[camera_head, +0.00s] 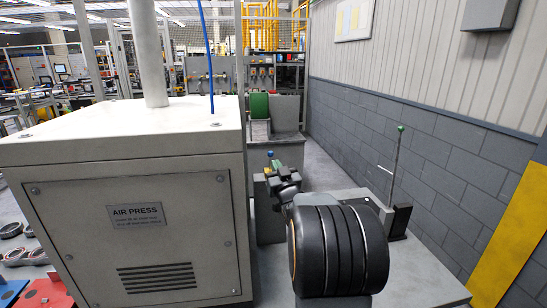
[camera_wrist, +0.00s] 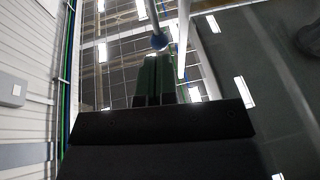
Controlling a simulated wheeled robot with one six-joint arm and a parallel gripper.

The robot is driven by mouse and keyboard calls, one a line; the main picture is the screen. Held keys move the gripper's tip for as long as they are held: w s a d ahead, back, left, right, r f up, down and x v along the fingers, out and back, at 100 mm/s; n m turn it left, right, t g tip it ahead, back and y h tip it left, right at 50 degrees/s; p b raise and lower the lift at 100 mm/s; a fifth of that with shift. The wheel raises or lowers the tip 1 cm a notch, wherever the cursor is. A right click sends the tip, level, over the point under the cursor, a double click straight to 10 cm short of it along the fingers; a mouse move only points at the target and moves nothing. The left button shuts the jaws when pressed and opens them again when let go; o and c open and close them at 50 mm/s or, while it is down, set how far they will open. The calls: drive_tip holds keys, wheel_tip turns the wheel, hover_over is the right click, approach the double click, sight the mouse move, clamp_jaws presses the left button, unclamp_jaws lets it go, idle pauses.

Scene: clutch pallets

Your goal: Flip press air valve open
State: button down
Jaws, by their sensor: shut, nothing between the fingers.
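A lever with a blue ball knob (camera_head: 269,153) stands just beyond my gripper (camera_head: 279,167) in the head view, above a grey post or box (camera_head: 267,215) beside the air press. The lever's base and pivot are largely hidden behind my arm in the head view. The white air press cabinet (camera_head: 190,195) stands left of my gripper.
A tall lever with a green knob (camera_head: 401,128) stands on a low grey platform to the right. A block wall (camera_head: 440,150) runs along the right side. A blue hose (camera_head: 207,60) rises from the press top. Round parts (camera_head: 14,230) lie at the lower left.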

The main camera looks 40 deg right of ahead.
sight(271, 154)
drive_tip(key=shift+p+x, duration=0.45)
drive_tip(key=shift+x, duration=0.95)
drive_tip(key=shift+w+d+r+g+p, duration=0.1)
drive_tip(key=shift+d+r+g+p, duration=0.1)
drive_tip(key=shift+r+g+p, duration=0.25)
drive_tip(key=shift+w+r+g+p, duration=0.3)
drive_tip(key=shift+g+p, duration=0.15)
drive_tip(key=shift+p, duration=0.15)
drive_tip(key=shift+w+g+y, duration=0.3)
drive_tip(key=shift+g+y, duration=0.1)
drive_tip(key=shift+w+d+r+m+b, duration=0.15)
drive_tip(key=shift+w+d+b, duration=0.2)
drive_tip(key=shift+w+b, duration=0.25)
drive_tip(key=shift+w+d+r+m+b, duration=0.15)
drive_tip(key=shift+w+d+b, duration=0.25)
drive_tip(key=shift+w, duration=0.25)
drive_tip(key=shift+r, duration=0.1)
drive_tip(key=shift+r, duration=0.35)
